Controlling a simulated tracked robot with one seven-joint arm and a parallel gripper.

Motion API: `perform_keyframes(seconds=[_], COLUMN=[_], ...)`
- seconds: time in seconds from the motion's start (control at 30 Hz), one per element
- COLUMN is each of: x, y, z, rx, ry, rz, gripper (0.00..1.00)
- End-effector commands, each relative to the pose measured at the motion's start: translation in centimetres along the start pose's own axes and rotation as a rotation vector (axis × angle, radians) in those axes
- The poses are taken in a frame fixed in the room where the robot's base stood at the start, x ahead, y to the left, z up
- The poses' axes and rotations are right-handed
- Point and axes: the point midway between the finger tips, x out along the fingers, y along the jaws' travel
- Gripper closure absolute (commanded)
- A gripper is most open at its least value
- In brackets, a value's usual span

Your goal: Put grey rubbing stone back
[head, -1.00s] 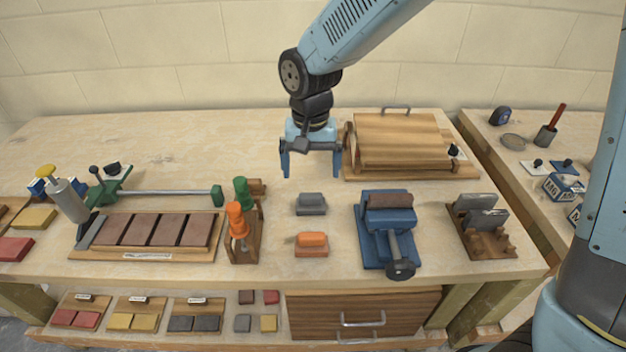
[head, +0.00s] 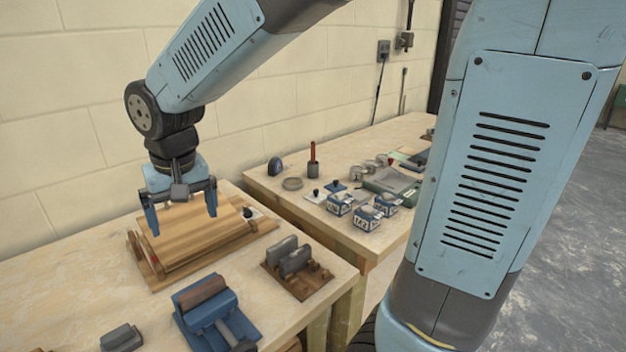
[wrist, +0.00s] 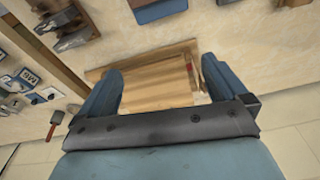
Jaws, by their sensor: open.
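A grey block with a raised top (head: 122,338), possibly the grey rubbing stone, sits on the bench at the lower left edge of the head view. A wooden rack (head: 308,285) holds two upright grey slabs (head: 289,256); I cannot tell whether either is the named stone. My gripper (head: 183,222) is open and empty, above the wooden box-like board stack (head: 190,246). The wrist view shows the stack's wood (wrist: 160,85) between my spread fingers (wrist: 160,68); no stone is between them.
A blue clamp stand (head: 207,314) with a brown block stands in front of the stack.

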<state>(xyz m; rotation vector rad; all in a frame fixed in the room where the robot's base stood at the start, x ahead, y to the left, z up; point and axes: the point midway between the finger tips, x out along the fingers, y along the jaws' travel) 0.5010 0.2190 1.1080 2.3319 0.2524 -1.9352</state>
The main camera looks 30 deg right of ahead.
Motion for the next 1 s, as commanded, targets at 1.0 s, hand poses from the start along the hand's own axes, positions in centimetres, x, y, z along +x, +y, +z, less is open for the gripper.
perform_keyframes(seconds=[1.0], x=[-9.9], y=[19.2], z=[13.4], rx=[0.173], ry=[0.305], rz=[0.091], gripper=[0.01])
